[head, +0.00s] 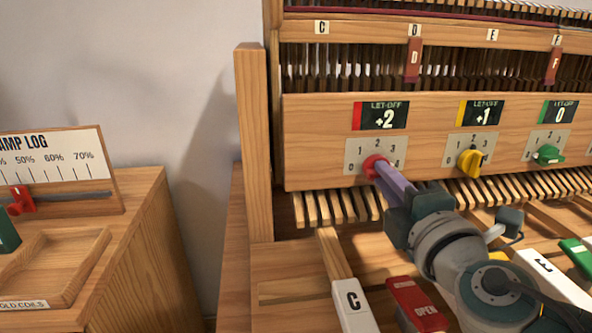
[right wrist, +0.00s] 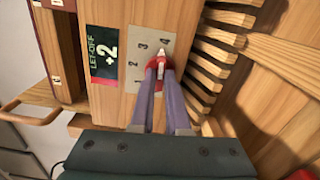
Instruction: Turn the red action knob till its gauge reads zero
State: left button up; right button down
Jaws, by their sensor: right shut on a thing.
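The red knob (head: 374,166) sits on a grey numbered dial plate on the wooden front panel, below its gauge (head: 382,117), which reads +2. The knob also shows in the right wrist view (right wrist: 162,62), its white pointer toward the 4 mark. My right gripper (head: 380,172) has its two purple fingers closed on the red knob, one on each side; they also show in the right wrist view (right wrist: 161,72). The fingers hide part of the knob and dial. My left gripper is in neither view.
Wooden slats (head: 335,207) and labelled keys (head: 353,304) lie below. A side cabinet (head: 135,245) stands left.

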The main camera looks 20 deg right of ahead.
jog(key=shift+n, duration=3.8)
jog(key=c, duration=0.9)
grip_release()
jog(key=shift+s, duration=0.1)
jog(key=v, duration=1)
